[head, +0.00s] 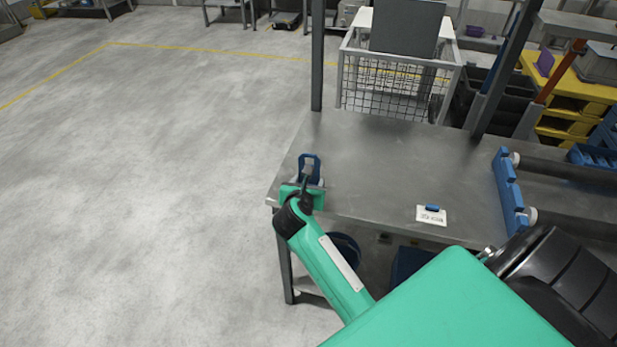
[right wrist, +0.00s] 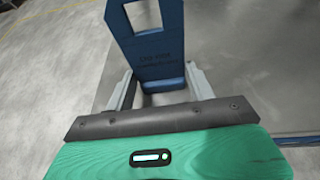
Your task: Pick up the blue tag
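The blue tag (head: 316,160) is a flat blue plate with a rectangular opening at its top. It is at the left end of a grey metal table (head: 385,165). In the right wrist view the tag (right wrist: 153,45) bears dark lettering and its lower end lies between my fingers. My right gripper (head: 308,178) is at the tag, with one grey finger on each side. In the right wrist view the gripper (right wrist: 160,85) looks open, with a gap at the left finger; contact at the right finger is unclear. My left gripper is not in view.
A white card with a small blue piece (head: 432,215) lies near the table's front edge. A blue-ended roller frame (head: 509,190) is at the right. A wire cart (head: 395,85) and a dark post (head: 317,60) stand behind. The table's middle is clear.

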